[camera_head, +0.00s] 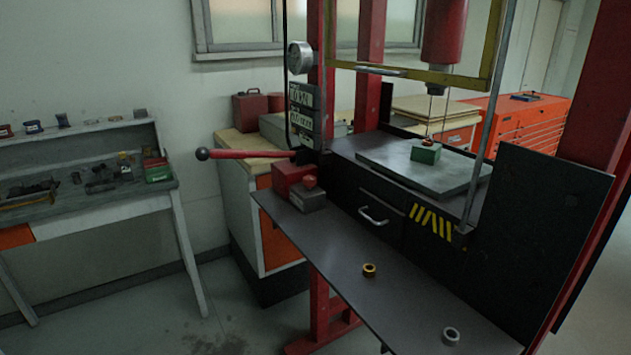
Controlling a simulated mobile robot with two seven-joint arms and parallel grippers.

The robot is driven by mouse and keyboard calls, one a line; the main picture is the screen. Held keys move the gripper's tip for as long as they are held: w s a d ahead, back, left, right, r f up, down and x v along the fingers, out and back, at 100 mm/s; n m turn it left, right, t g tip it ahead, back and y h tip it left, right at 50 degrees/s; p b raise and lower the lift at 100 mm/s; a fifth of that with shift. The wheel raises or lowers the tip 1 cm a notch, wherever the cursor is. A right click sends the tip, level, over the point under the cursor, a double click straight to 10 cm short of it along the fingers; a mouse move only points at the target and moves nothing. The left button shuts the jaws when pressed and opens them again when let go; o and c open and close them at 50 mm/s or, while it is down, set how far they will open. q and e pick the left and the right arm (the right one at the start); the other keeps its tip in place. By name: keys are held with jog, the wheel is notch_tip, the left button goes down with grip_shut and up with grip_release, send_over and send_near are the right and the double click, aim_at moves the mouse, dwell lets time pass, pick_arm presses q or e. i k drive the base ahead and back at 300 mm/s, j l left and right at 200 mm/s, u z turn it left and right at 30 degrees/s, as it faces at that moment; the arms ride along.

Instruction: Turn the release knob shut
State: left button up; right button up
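A small orange-red knob (310,182) sits on top of a grey block (308,201) at the left end of the dark shelf of a red press; it looks like the release knob. A red box (286,176) stands right behind the block. A red lever (250,154) with a dark round end sticks out to the left above it. I cannot tell from this view how far the knob is turned. Neither of my grippers is in view, and nothing touches the knob.
The dark shelf (330,240) is mostly bare, with a brass ring (369,270) and a silver ring (450,336) on it. A green block (426,153) lies on the press's grey plate (385,163). A pressure gauge (300,57) and a dark upright panel (545,230) flank the press.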

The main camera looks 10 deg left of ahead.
aim_at(309, 180)
jog(key=i+j+z, duration=0.2)
jog(key=j+z, duration=0.15)
jog(key=i+j+z, duration=0.2)
jog(key=j+z, duration=0.15)
jog(key=i+j+z, duration=0.2)
jog(key=k+l, duration=0.05)
